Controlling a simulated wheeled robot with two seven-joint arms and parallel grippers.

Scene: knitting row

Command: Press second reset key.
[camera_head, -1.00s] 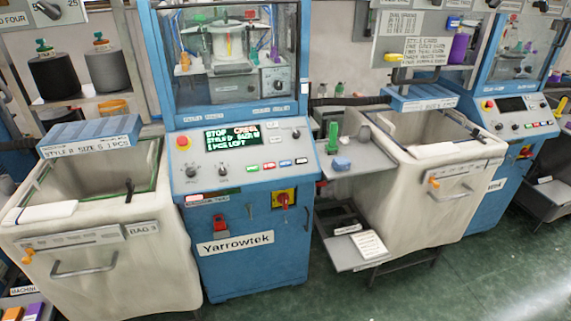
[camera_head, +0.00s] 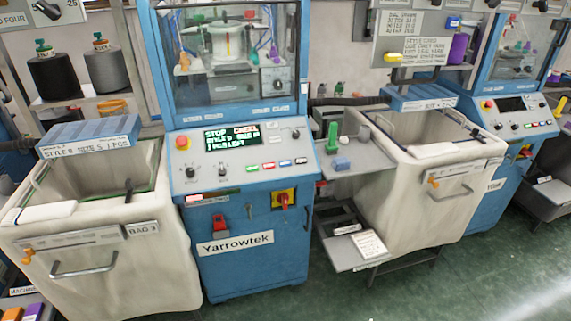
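The blue Yarrowtek machine has a sloped control panel (camera_head: 208,175) in the middle of the view. A row of small coloured keys lies below its display: a green key (camera_head: 253,168), a red key (camera_head: 269,166), a blue key (camera_head: 285,163) and one more key (camera_head: 301,160) at the right end. Their labels are too small to read, so I cannot tell which is a reset key. The lit display (camera_head: 232,137) shows STOP and further lines, with a red word at its upper right. Neither of my grippers is in view.
A red round button (camera_head: 182,142) and black knobs (camera_head: 190,172) are on the panel. A pale fabric bag (camera_head: 100,265) stands left, another (camera_head: 405,195) right. A grey side shelf (camera_head: 365,163) holds small items. A second blue machine (camera_head: 510,120) stands farther right. Green floor is clear in front.

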